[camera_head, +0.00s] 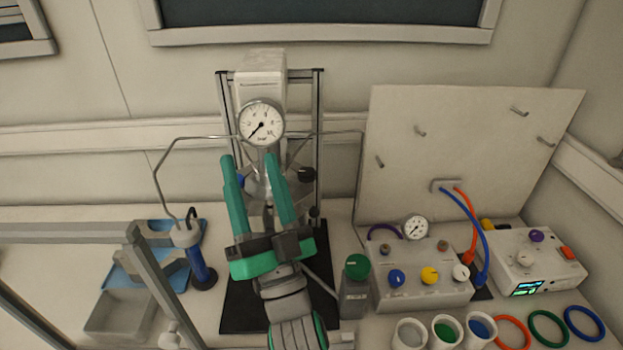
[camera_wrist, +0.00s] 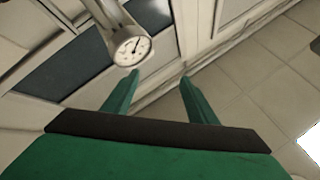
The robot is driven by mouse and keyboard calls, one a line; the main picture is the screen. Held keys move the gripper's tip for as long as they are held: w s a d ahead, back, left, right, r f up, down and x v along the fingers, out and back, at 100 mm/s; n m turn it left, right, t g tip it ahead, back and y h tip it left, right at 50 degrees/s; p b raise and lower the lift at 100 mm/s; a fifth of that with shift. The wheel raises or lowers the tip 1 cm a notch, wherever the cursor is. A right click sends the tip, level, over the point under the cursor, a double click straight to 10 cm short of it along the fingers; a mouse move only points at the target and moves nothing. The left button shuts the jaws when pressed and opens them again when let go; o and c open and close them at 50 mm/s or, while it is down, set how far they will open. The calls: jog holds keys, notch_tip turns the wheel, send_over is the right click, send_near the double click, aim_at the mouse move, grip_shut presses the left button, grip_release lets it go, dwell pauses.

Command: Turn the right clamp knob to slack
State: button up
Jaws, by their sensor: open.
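The pressure reactor stands in a dark frame (camera_head: 319,130) at the back of the bench, with a round white gauge (camera_head: 262,122) on its front. A black knob (camera_head: 306,174) sits on the reactor's right side, and a smaller dark knob (camera_head: 314,212) is below it. I cannot tell which is the right clamp knob. My green gripper (camera_head: 250,158) is open and empty in front of the reactor, left of both knobs, and hides much of the vessel. In the wrist view my gripper (camera_wrist: 161,74) shows open, with the gauge (camera_wrist: 131,50) beyond the left finger; neither knob shows.
A green-capped bottle (camera_head: 356,268) and a grey control box (camera_head: 418,282) with coloured knobs stand right of the reactor. A pegboard (camera_head: 465,130) rises behind them. Thin metal tubes (camera_head: 205,138) run out from the reactor. A blue-handled tool (camera_head: 200,265) stands at left.

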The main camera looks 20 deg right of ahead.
jog(key=r+n+g+y, duration=0.1)
jog(key=r+n+y, duration=0.1)
jog(key=n+y, duration=0.1)
jog(key=n+g+h, duration=0.2)
jog(key=g+h, duration=0.2)
jog(key=g, duration=0.3)
send_near(310, 178)
jog(key=w, duration=0.9)
jog(key=shift+w+a, duration=0.1)
jog(key=shift+w, duration=0.05)
jog(key=c, duration=1.1)
